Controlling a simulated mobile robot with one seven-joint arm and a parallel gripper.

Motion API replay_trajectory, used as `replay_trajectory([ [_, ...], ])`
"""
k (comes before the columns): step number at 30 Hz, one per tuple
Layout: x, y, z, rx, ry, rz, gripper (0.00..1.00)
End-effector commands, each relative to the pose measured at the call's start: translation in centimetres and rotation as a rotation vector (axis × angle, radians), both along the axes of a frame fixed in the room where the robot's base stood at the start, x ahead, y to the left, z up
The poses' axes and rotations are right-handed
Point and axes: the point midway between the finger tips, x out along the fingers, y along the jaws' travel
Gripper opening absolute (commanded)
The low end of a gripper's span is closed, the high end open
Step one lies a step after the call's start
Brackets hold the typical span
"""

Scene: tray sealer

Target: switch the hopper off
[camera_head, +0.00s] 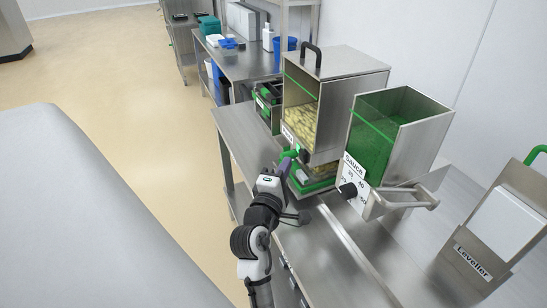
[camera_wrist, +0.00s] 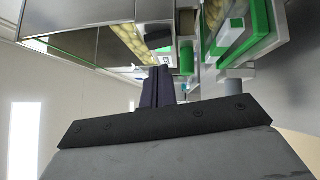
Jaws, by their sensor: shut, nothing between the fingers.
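The steel hopper (camera_head: 338,88) stands on the bench with pale yellow pieces behind its clear front and a black handle on its lid. A small black knob (camera_head: 304,156) sits low on its front, with a green part (camera_head: 292,153) beside it. My gripper (camera_head: 286,167) is shut and empty, close to the hopper's lower front. I cannot tell whether it touches. In the wrist view my closed dark fingers (camera_wrist: 158,87) point at the hopper's underside, near a green cylinder (camera_wrist: 187,58) and a dark part (camera_wrist: 158,37). The switch's setting is not readable.
A leveller (camera_head: 490,235) is at the far right. A green-framed unit (camera_head: 268,105) stands behind the hopper. The bench front (camera_head: 330,255) is clear.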

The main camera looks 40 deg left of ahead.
Motion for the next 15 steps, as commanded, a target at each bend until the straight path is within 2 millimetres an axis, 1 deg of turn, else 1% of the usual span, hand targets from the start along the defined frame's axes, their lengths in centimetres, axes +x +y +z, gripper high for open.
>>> replay_trajectory([
  [1,0.6,-0.3,0.4,0.000,0.001,-0.001,0.00],
  [3,1.3,-0.6,0.5,0.000,0.001,0.000,0.00],
  [6,1.9,-0.8,0.5,0.001,0.000,0.001,0.00],
  [15,2.1,-0.9,0.4,0.000,-0.001,0.001,0.00],
])
